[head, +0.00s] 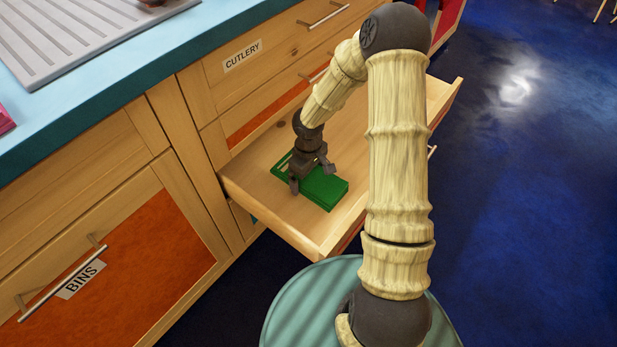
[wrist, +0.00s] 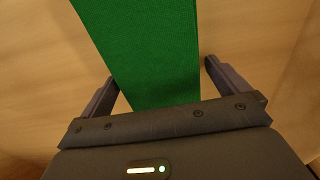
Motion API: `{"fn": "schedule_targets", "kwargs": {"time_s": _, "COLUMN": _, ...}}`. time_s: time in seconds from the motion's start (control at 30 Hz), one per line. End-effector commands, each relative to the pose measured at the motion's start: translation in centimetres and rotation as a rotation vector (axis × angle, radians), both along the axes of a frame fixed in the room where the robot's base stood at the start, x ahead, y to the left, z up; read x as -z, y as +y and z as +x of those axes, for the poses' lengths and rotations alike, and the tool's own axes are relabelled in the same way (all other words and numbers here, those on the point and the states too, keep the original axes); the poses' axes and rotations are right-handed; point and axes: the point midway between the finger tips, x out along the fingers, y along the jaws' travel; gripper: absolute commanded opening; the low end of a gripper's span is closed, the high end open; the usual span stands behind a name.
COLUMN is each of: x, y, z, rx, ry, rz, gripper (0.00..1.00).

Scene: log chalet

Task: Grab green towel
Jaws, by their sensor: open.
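The green towel (head: 325,188) lies folded flat on the bottom of an open wooden drawer (head: 260,201) in the head view. My gripper (head: 311,178) is down inside the drawer, over the towel's left part and hiding some of it. In the wrist view the towel (wrist: 147,50) runs from the top edge down between the fingers. My gripper (wrist: 160,82) is open, with one finger on each side of the towel. A gap shows between the towel and the right finger; the left finger is close to the towel's edge. Contact cannot be told.
The drawer's low walls surround the towel. A closed drawer labelled CUTLERY (head: 243,56) and a cabinet front labelled BINS (head: 80,279) stand beside it. A blue counter (head: 100,91) with a metal drainboard (head: 75,35) is above.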

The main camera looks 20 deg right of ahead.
Motion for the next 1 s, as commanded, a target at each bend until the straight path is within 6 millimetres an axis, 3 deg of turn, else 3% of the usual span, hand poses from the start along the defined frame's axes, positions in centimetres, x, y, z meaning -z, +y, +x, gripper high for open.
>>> {"fn": "schedule_targets", "kwargs": {"time_s": 0.13, "x": 0.0, "y": 0.0, "z": 0.0, "rx": 0.000, "ry": 0.000, "rz": 0.000, "gripper": 0.96}}
{"fn": "schedule_targets", "kwargs": {"time_s": 0.3, "x": 0.0, "y": 0.1, "z": 0.0, "rx": -0.003, "ry": 0.000, "rz": 0.000, "gripper": 0.63}}
{"fn": "schedule_targets", "kwargs": {"time_s": 0.67, "x": -0.7, "y": 0.1, "z": 0.0, "rx": -0.002, "ry": -0.001, "rz": 0.001, "gripper": 0.63}}
{"fn": "schedule_targets", "kwargs": {"time_s": 1.0, "x": -6.9, "y": 0.0, "z": 0.0, "rx": 0.000, "ry": -0.001, "rz": 0.000, "gripper": 0.63}}
